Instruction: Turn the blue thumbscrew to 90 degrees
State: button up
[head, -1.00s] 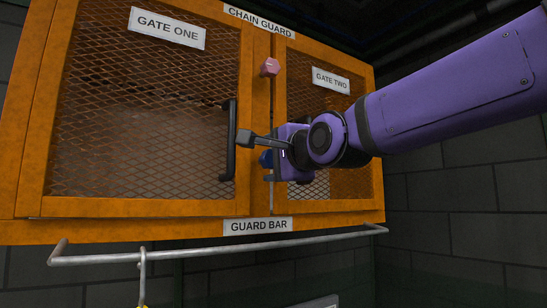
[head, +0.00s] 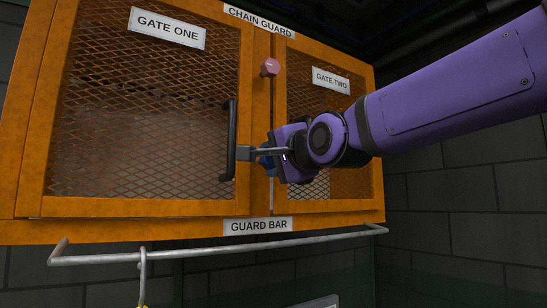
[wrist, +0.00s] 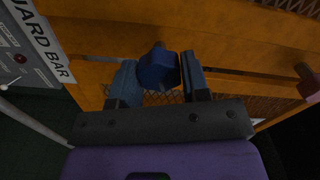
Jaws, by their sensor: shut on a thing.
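The blue thumbscrew (wrist: 158,70) has a dark blue faceted head and sits on the orange frame of the cabinet. In the wrist view its head lies between the two fingers of my gripper (wrist: 160,78), which is shut on it. In the head view the thumbscrew (head: 266,161) is mostly hidden behind my gripper (head: 258,156), at the post between the two gates. The thumbscrew's exact angle cannot be read.
A pink knob (head: 270,67) sits higher on the same post. A black handle (head: 229,140) stands on gate one (head: 140,110), close to a fingertip. The grey guard bar (head: 220,248) runs below the cabinet, with a hook hanging from it.

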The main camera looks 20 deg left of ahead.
jog(key=n, duration=1.3)
jog(key=o, duration=1)
jog(key=shift+c, duration=0.2)
jog(key=shift+o, duration=0.4)
jog(key=shift+v, duration=2.5)
